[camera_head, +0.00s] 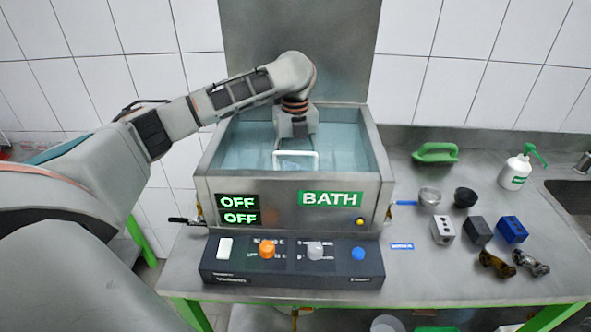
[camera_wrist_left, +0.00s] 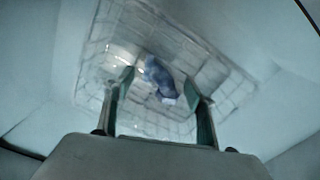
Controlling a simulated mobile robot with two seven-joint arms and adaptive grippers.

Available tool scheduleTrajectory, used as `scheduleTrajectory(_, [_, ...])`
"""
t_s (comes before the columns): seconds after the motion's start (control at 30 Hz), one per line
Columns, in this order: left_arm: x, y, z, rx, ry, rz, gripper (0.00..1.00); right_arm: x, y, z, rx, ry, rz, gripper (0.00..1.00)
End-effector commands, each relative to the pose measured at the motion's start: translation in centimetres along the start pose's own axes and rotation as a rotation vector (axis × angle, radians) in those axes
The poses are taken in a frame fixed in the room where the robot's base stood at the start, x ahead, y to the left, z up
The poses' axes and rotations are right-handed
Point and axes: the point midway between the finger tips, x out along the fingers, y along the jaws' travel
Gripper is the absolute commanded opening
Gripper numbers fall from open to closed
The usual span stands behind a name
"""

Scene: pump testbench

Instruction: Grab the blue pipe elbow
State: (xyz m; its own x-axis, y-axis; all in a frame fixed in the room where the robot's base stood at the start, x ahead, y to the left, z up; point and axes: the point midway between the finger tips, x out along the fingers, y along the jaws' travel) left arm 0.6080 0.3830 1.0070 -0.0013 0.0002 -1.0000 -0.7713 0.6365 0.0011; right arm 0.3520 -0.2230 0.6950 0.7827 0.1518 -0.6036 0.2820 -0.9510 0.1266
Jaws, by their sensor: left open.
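The blue pipe elbow (camera_wrist_left: 160,76) lies inside a wire basket (camera_wrist_left: 215,75) in the bath, seen in the left wrist view. It shows between and beyond the fingertips of my left gripper (camera_wrist_left: 159,84), which is open and empty. In the head view my left gripper (camera_head: 297,135) reaches down into the bath (camera_head: 235,187) from above. The elbow is hidden there, and only the basket's white handle (camera_head: 297,153) shows clearly. I cannot tell how far the fingertips are from the elbow. My right gripper is not in view.
The metal bath walls surround my left gripper. A control panel (camera_head: 292,274) with knobs stands in front.

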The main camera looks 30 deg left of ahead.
Motion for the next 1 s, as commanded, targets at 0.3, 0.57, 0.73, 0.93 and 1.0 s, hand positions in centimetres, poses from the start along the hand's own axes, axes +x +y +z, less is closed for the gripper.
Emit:
scheduleTrajectory(0.3, [0.1, 0.0, 0.0, 0.0, -0.001, -0.001, 0.38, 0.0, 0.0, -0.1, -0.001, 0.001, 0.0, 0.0])
scheduleTrajectory(0.57, [0.1, 0.0, 0.0, 0.0, 0.0, -0.001, 0.05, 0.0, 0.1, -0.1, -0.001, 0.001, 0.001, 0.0])
scheduleTrajectory(0.73, [0.1, 0.0, 0.0, -0.001, 0.0, -0.002, 0.01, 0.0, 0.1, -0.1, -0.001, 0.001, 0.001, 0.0])
scheduleTrajectory(0.93, [-0.3, -0.1, 0.0, 0.0, -0.001, -0.003, 0.01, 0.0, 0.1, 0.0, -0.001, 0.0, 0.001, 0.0])
scheduleTrajectory(1.0, [-0.8, -0.1, 0.1, 0.0, -0.002, -0.004, 0.01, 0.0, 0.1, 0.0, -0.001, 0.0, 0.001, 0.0])
